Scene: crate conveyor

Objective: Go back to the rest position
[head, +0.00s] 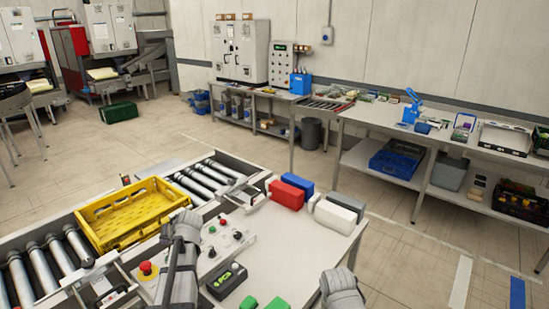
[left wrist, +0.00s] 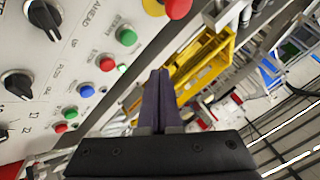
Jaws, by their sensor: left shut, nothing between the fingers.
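My left gripper (head: 172,272) hangs beside the control panel, near the front edge of the conveyor. Its two dark fingers also show in the left wrist view (left wrist: 158,100), pressed together with nothing between them. They point toward the yellow crate (head: 123,231), which shows beyond them in the left wrist view (left wrist: 205,62). The crate looks empty and sits on the conveyor, apart from the fingers. My right arm shows only as a grey link at the bottom right of the head view. Its gripper is out of the picture.
The control panel (left wrist: 60,95) with knobs and buttons is close to my left gripper; a red stop button (head: 146,268) stands at its left. Red (head: 286,195), blue and white blocks stand on the table's far side. A black device (head: 226,280) and green blocks (head: 276,303) lie nearer.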

